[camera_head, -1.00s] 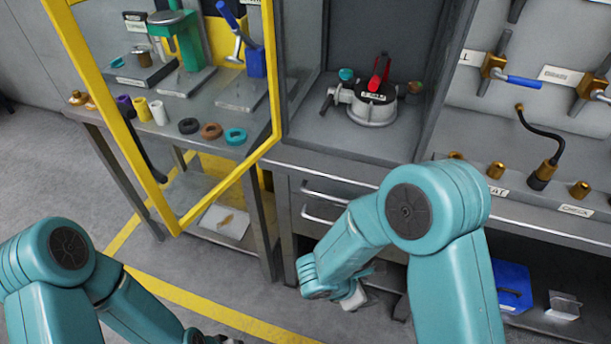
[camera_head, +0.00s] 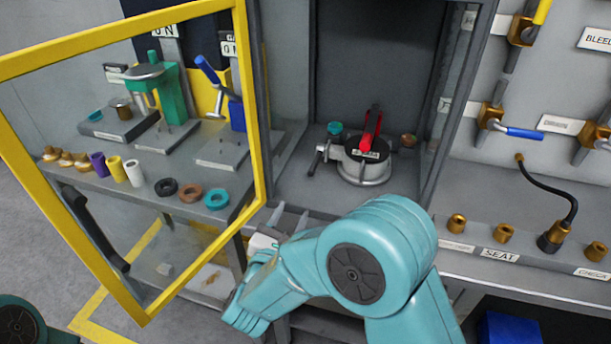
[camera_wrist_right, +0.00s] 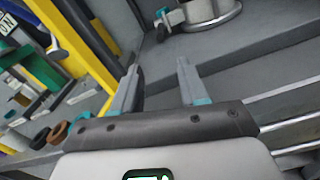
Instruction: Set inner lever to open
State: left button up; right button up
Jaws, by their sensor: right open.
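A round grey valve actuator (camera_head: 366,173) stands inside the open cabinet, with a red lever (camera_head: 372,128) standing up from its black top. A dark handle (camera_head: 318,160) sticks out at its left side. I cannot tell which of these is the inner lever. My right gripper (camera_head: 288,220) is in front of the cabinet's lower edge, below and left of the actuator, and touches nothing. In the right wrist view its two fingers (camera_wrist_right: 157,72) are apart and empty, with part of the actuator's base (camera_wrist_right: 205,14) beyond them. My left gripper is out of view.
A yellow-framed glass door (camera_head: 241,100) stands open to the left of the cabinet. Behind it, a bench holds several coloured rings and cylinders. A panel with a blue-handled valve (camera_head: 525,132) and brass fittings (camera_head: 456,222) is at the right. The cabinet floor before the actuator is clear.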

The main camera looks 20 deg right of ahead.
aim_at(310, 174)
jog(key=p+x, duration=0.2)
jog(key=x, duration=1)
jog(key=shift+w+d, duration=0.25)
jog(key=shift+d, duration=0.05)
grip_shut()
